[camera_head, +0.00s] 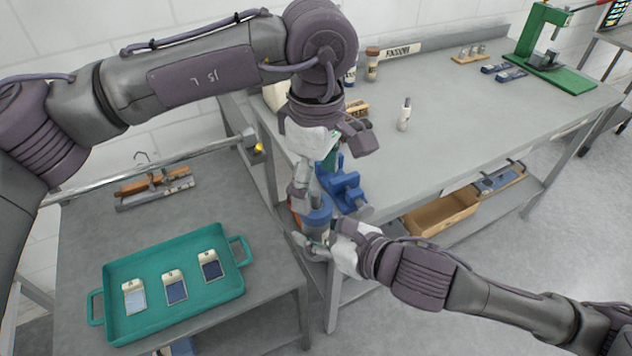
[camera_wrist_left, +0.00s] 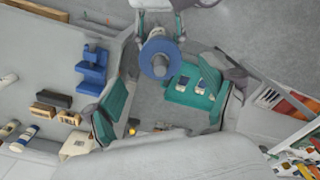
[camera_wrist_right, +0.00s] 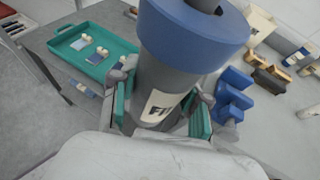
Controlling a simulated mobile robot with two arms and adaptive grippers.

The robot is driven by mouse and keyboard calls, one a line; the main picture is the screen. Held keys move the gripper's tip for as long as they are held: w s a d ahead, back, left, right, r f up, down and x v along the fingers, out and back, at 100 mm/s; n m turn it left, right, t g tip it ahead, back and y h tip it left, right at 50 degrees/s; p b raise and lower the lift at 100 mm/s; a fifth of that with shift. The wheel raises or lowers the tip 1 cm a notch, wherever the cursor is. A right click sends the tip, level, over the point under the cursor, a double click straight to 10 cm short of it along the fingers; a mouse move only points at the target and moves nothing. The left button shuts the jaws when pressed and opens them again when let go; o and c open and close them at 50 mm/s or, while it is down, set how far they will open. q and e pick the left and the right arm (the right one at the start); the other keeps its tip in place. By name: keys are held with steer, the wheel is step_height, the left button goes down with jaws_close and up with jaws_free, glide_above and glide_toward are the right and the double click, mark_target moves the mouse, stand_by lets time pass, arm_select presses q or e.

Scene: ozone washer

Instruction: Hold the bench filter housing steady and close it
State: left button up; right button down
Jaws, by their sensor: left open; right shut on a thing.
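The filter housing (camera_wrist_right: 160,92) is a grey cylinder with a pale label and a wide blue cap (camera_wrist_right: 190,40), seen close up in the right wrist view. My right gripper (camera_wrist_right: 160,118) is shut around its body, a pad on each side. In the head view the housing's blue cap (camera_head: 316,218) is partly hidden by my grippers, near the bench's front left corner. The left wrist view looks down on the round blue cap (camera_wrist_left: 154,45) with a grey middle. My left gripper (camera_wrist_left: 163,102) is open above it, pads spread wide, and no contact shows.
A blue vise-like fixture (camera_head: 347,190) stands close beside the housing at the workbench (camera_head: 440,125) edge. A teal tray (camera_head: 165,318) with several labelled pouches lies on the left table (camera_head: 80,235).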

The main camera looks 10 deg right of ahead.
mark_target(316, 193)
arm_select(q)
steer(key=n, duration=0.1)
steer(key=r+n, duration=0.1)
steer(key=n, duration=0.1)
steer(key=r+n, duration=0.1)
steer(key=n, duration=0.3)
steer(key=r+n, duration=0.1)
steer(key=n, duration=0.2)
steer(key=shift+r+n, duration=0.25)
steer(key=shift+n, duration=0.15)
steer(key=shift+f, duration=4.05)
steer(key=c, duration=1.2)
steer(key=o, duration=1.3)
steer(key=shift+o, duration=0.2)
